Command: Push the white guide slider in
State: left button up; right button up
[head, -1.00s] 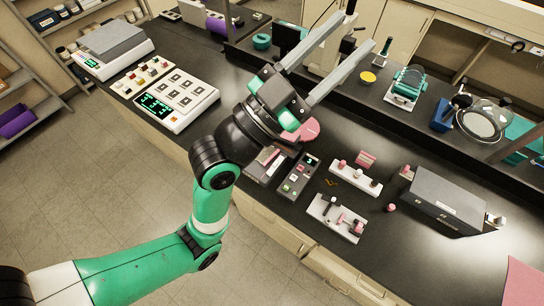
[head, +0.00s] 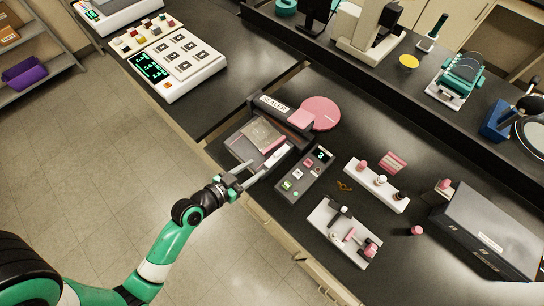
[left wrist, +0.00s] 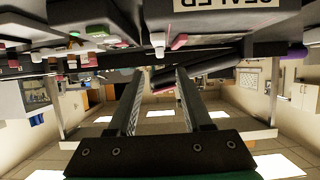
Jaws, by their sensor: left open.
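The sealer (head: 266,103), a dark machine with a white name label, stands on the black bench in the head view. A grey plate and a pink bar (head: 272,144) lie at its front. A small white piece (head: 275,157), which looks like the white guide slider, sits at its front right. My left gripper (head: 252,171) is open at the sealer's front edge, close to the white piece. I cannot tell whether it touches. In the left wrist view, which looks upside down, the two fingers (left wrist: 156,76) are apart with nothing clearly between them. My right gripper is not in view.
A control box (head: 305,174) with a green display stands right of the sealer. A pink disc (head: 320,113) lies behind it. White racks with pink parts (head: 376,185) and a grey case (head: 487,232) are further right. A keypad instrument (head: 178,65) stands at upper left.

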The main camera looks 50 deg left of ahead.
aim_at(274, 155)
pick_arm(q)
jog(key=b+x, duration=0.1)
jog(key=x, duration=0.8)
jog(key=shift+w, duration=0.35)
grip_shut()
dwell(0.8)
